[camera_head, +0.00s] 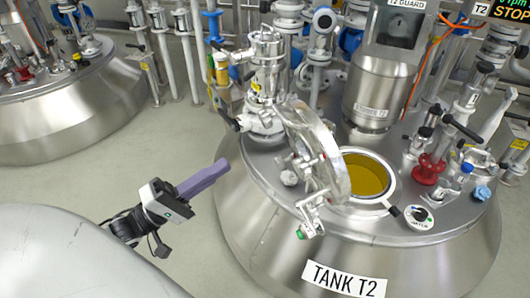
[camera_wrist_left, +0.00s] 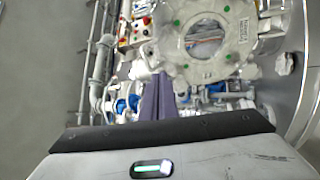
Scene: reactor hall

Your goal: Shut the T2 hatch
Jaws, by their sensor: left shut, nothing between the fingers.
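Tank T2 (camera_head: 270,210) is a steel vessel with a "TANK T2" label on its front. Its round hatch lid (camera_head: 322,160) stands open, tilted up on the left side of the hatch opening (camera_head: 392,184). Yellow liquid shows inside the opening. My left gripper (camera_head: 226,164) has purple fingers, closed together and empty, left of the lid and apart from it. In the left wrist view the closed fingers (camera_wrist_left: 158,98) point toward the lid (camera_wrist_left: 178,62), which shows a round window and green dots. My right gripper is not in view.
A valve fitting (camera_head: 267,75) rises behind the lid. A red valve (camera_head: 428,168) and a white lever (camera_head: 497,112) are on the right. Open floor (camera_head: 165,170) lies left of the tank.

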